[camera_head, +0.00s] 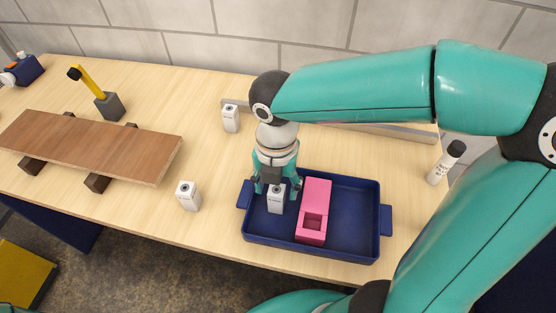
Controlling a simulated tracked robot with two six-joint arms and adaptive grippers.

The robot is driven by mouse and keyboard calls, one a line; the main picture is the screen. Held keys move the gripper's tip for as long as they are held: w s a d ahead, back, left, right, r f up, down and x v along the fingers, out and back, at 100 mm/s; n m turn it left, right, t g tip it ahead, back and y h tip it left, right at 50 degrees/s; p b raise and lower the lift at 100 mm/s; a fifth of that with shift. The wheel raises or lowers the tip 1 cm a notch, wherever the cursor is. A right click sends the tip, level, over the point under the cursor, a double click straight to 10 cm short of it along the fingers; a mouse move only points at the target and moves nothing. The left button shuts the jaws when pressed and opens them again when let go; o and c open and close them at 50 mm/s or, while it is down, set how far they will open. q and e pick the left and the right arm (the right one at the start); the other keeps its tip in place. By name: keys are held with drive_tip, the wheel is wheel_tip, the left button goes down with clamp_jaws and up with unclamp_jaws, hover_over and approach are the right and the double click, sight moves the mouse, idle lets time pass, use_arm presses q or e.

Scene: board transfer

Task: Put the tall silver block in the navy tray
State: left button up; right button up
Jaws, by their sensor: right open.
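The navy tray (350,250) lies near the front edge of the table. A silver block (275,201) with a dark round mark on top stands upright inside its left part. My right gripper (276,188) points down over this block, open, with a fingertip on either side of it; I cannot tell whether they touch it. Two similar silver blocks stand on the table: one left of the tray (188,196) and one behind it (230,118). Which one is tallest is hard to tell. My left gripper is not in view.
A pink block (316,200) with a square hole lies in the tray, right of the silver block. A brown board (90,145) rests on dark supports at left. A yellow-handled tool (92,82) stands in a grey holder behind it. A white bottle (446,162) stands at right.

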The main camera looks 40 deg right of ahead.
sight(277, 190)
wheel_tip(277, 190, up, 10)
drive_tip(key=p, duration=0.1)
drive_tip(key=shift+r, duration=0.15)
drive_tip(key=shift+s, duration=0.1)
idle(0.4)
